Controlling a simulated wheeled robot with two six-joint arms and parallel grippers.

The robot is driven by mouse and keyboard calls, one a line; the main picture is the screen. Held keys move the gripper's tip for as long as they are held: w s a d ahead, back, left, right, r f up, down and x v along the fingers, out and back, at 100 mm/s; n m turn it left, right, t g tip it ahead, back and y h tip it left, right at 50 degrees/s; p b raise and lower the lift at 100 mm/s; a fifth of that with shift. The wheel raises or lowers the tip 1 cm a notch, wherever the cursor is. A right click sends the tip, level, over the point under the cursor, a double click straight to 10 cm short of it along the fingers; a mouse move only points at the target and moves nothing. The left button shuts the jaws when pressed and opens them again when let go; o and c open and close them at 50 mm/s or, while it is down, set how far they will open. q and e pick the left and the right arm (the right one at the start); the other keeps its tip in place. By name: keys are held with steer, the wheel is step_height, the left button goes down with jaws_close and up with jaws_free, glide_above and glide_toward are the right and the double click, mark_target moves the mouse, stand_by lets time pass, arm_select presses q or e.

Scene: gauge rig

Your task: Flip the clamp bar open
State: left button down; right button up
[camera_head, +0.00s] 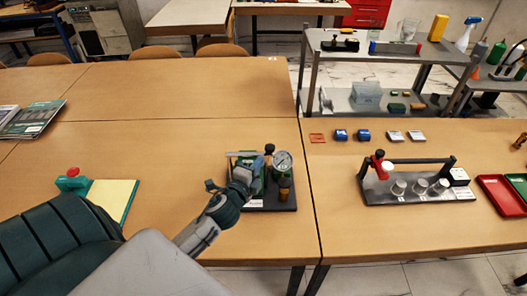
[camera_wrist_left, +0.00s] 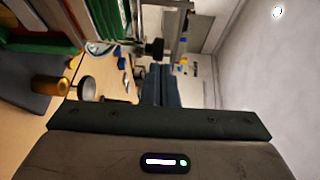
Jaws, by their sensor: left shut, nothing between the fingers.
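A gauge rig stands on the wooden table on a black base (camera_head: 267,206), with a round dial gauge (camera_head: 282,161), a brass-coloured part (camera_head: 285,189) and a green body. A pale bar with a black knob (camera_head: 269,148) runs along its top; this looks like the clamp bar, lying about level. My left gripper (camera_head: 246,172) is shut and empty at the rig's left side, hiding part of the green body. In the left wrist view its fingers (camera_wrist_left: 161,72) point toward the black knob (camera_wrist_left: 155,48); contact cannot be told. My right gripper is not in view.
Right of the rig, a second fixture (camera_head: 420,195) has a black bar, a red part and metal cylinders. Small blue and white blocks lie behind it; red and green trays (camera_head: 501,196) are at right. A yellow pad (camera_head: 112,198) lies left. The table behind the rig is clear.

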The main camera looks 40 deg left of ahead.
mark_target(266, 149)
arm_select(q)
steer(key=w, duration=0.1)
steer(key=w+p, duration=0.1)
steer(key=shift+w+a, duration=0.25)
steer(key=shift+w, duration=0.1)
steer(key=shift+w+a+f, duration=0.1)
steer(key=shift+w+f, duration=0.05)
steer(key=shift+w, duration=0.55)
steer(key=shift+w+a+f+n+y+b, duration=0.15)
steer(key=shift+w+n+y+b, duration=0.5)
steer(key=shift+y+b, duration=0.25)
steer(key=w+n+y+b, duration=0.1)
steer(key=w+a+n+g+y+b, duration=0.1)
steer(key=shift+y, duration=0.4)
steer(key=shift+w+a+n+g+y+b, duration=0.35)
steer(key=shift+n+g+y+b, duration=0.1)
steer(key=shift+y+b, duration=0.2)
steer(key=shift+w+a+n+g+y+b, duration=0.2)
steer(key=shift+w+n+g+y+b, duration=0.2)
steer(key=shift+y+b, duration=0.2)
steer(key=shift+w+a+n+g+y+b, duration=0.4)
steer(key=shift+a+n+g+y+b, duration=0.15)
steer(key=shift+n+g+y, duration=0.15)
steer(key=shift+d, duration=0.1)
